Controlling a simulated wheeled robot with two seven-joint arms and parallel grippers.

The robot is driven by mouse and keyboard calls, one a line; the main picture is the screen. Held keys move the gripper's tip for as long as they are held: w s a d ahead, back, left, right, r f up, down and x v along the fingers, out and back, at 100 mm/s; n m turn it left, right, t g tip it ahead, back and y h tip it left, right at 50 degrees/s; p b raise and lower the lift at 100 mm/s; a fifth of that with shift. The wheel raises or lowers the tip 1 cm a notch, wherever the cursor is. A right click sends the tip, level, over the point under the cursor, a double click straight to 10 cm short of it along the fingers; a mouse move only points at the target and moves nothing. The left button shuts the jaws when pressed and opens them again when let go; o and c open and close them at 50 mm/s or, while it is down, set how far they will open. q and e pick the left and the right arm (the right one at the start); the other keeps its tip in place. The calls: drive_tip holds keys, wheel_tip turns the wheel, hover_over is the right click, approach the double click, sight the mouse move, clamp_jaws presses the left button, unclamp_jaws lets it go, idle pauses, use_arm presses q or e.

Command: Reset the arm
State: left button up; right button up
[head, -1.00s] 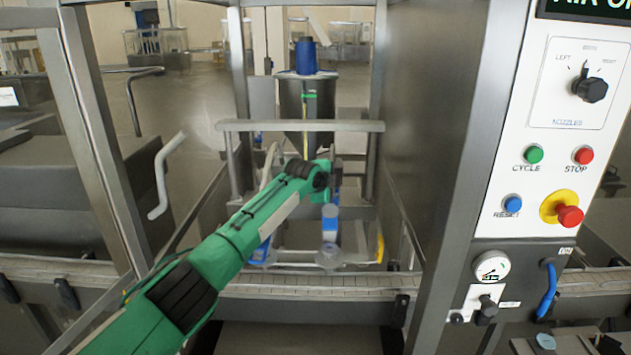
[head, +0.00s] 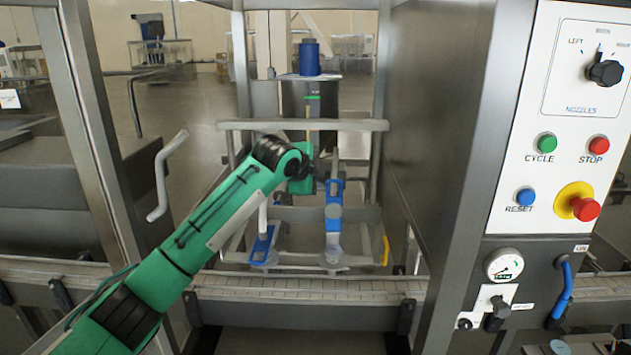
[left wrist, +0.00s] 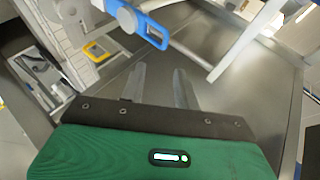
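My left arm, green with black joints, reaches across the conveyor into the filling machine in the head view. Its gripper is a small, partly hidden dark shape (head: 319,172) beside the blue nozzle clamp (head: 334,190). In the left wrist view, the two grey fingers of my left gripper (left wrist: 159,82) are apart with nothing between them. A blue clamp with a slot (left wrist: 150,30) is beyond the fingertips there, not between them. My right gripper is not in view.
A horizontal steel bar (head: 345,125) crosses above the gripper. A second blue part (head: 263,246) sits left of the clamp. The conveyor (head: 310,290) runs in front. The control panel (head: 565,120) is at right. A white bent handle (head: 165,175) hangs at left.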

use_arm(q)
drive_tip(key=shift+v, duration=0.8)
drive_tip(key=shift+r, duration=0.1)
